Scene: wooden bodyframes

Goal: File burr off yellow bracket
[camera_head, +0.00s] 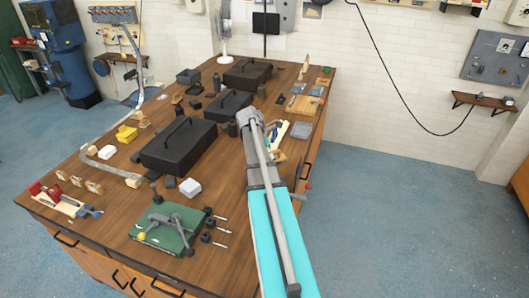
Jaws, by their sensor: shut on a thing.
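A small yellow block-like piece (126,134) lies on the left part of the wooden bench (105,195). It may be the yellow bracket; its burr is too small to make out. I cannot pick out a file for certain. My arm reaches from the bottom right over the bench's right side, its far end beside the black boxes. The fingers of my gripper do not show; the arm hides whatever is under it. The yellow piece lies well to the left of my arm, apart from it.
Black handled boxes (178,147) run along the middle of the bench. A green plate with grey levers (172,229) sits at the front, and a wooden base with red parts (64,201) at the left corner. Blue floor (385,210) is clear on the right.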

